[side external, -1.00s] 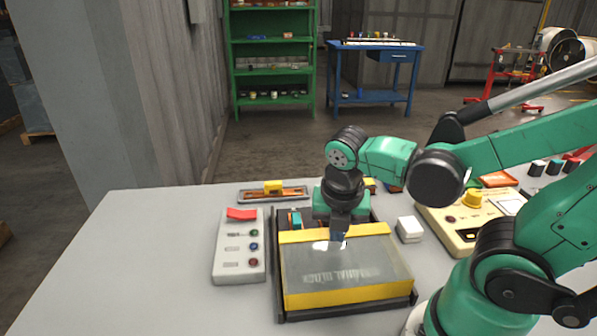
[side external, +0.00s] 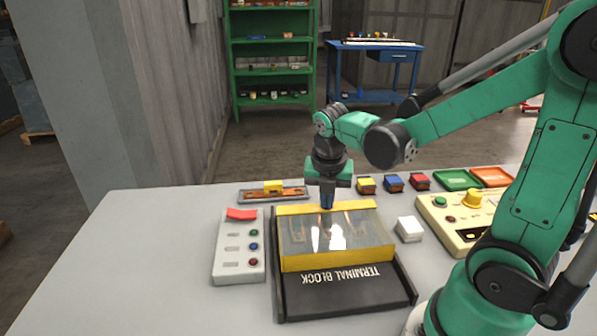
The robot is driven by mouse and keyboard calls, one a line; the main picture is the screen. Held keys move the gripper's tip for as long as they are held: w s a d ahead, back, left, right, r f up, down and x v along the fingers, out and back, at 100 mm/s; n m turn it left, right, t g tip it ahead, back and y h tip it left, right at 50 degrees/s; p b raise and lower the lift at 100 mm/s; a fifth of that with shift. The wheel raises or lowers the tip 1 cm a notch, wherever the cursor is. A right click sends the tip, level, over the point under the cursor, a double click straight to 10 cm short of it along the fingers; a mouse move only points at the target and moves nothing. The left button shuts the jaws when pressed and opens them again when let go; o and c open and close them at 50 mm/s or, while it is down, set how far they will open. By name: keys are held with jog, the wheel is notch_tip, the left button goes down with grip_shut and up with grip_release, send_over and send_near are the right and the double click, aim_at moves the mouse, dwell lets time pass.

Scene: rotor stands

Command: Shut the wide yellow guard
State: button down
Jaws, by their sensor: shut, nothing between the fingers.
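The wide yellow guard (side external: 338,259) is a yellow-framed cover with a clear window, on the black terminal block base (side external: 345,296). It lies over the rear part of the base, and copper-coloured parts show through its window. The front part of the base is bare, with its "TERMINAL BLOCK" lettering in view. My gripper (side external: 327,205) is shut and empty, pointing down at the guard's rear yellow bar. Its tips look to be at or just above that bar; I cannot tell whether they touch.
A grey button box (side external: 239,253) with a red switch stands left of the base. A rail with a yellow slider (side external: 273,187) lies behind it. A white block (side external: 409,229) and a cream panel (side external: 466,232) stand right. Several coloured blocks (side external: 393,183) are behind. The table's front left is clear.

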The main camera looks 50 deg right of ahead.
aim_at(318, 221)
jog(key=w+d, duration=0.4)
dwell(0.3)
jog(key=a, duration=0.1)
jog(key=s+a, duration=0.2)
jog(key=a, duration=0.1)
jog(key=shift+s+r, duration=0.2)
jog(key=shift+r, duration=0.15)
jog(key=v, duration=0.9)
jog(key=a+f+m+t, duration=0.1)
jog(key=a+m+t, duration=0.1)
jog(key=m, duration=0.6)
jog(key=s+a+f+m+t+y, duration=0.1)
jog(key=a+m+t, duration=0.1)
jog(key=m, duration=0.6)
jog(key=s+a+f+m+t+y, duration=0.1)
jog(key=a+f+m, duration=0.1)
jog(key=m, duration=0.6)
jog(key=shift+a+t, duration=0.4)
jog(key=shift+a, duration=0.2)
